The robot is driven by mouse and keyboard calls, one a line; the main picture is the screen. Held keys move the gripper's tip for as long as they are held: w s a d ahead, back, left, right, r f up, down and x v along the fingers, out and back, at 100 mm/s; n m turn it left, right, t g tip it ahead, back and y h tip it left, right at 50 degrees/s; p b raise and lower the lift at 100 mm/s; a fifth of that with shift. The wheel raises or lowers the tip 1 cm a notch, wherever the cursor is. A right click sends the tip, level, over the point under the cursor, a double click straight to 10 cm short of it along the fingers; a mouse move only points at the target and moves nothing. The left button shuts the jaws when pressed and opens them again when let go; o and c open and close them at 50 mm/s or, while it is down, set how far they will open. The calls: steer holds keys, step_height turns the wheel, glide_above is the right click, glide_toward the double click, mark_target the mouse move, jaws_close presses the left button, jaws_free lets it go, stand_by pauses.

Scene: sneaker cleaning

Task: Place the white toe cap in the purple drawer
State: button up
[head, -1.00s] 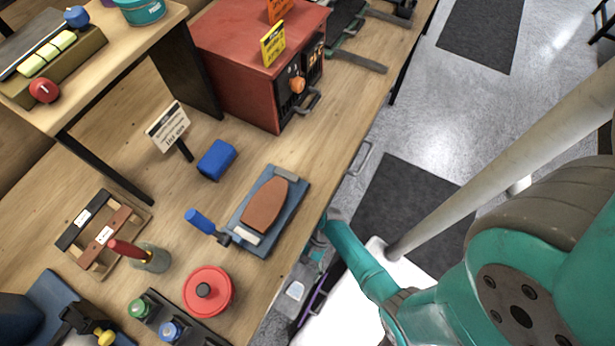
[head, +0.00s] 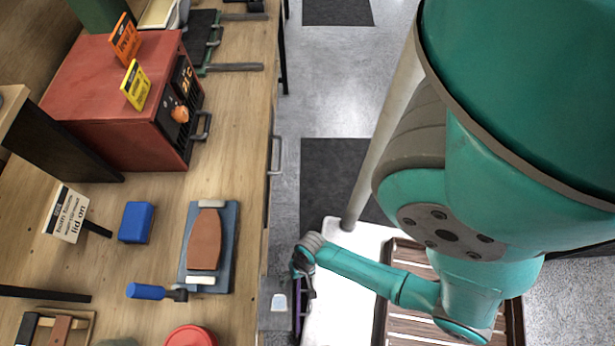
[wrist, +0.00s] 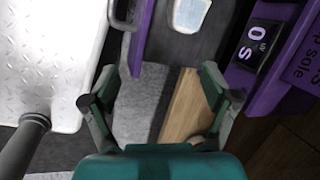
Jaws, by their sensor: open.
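A purple-edged drawer (wrist: 143,42) stands open at the top of the wrist view, with a dark floor. A white piece that looks like the toe cap (wrist: 190,14) lies on that floor, partly cut off by the frame's top edge. In the head view the white piece (head: 279,302) shows in the open drawer at the bench's front, and the drawer's purple edge (head: 297,312) shows beside my gripper (head: 304,275). In the wrist view my gripper (wrist: 160,105) is open and empty, its fingers apart, near the drawer's edge and clear of the white piece.
A purple panel with a dark label (wrist: 258,45) is right of the drawer. The workbench (head: 235,150) holds a blue board (head: 225,245) with a brown sole, a blue-handled tool (head: 147,291), a blue block (head: 136,222) and a red oven (head: 115,95). Grey floor lies right of the bench.

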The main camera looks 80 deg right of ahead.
steer(key=s+d+r+n+t+h, duration=0.1)
steer(key=r+n+t, duration=0.5)
steer(key=r, duration=1.6)
steer(key=s+d+r+n+t+h, duration=0.1)
steer(key=r+n+t, duration=0.5)
steer(key=r, duration=1.5)
steer(key=shift+s+d+r+t+h, duration=0.35)
steer(key=shift+s+t+h, duration=0.15)
steer(key=shift+s+h, duration=0.35)
steer(key=shift+s, duration=0.1)
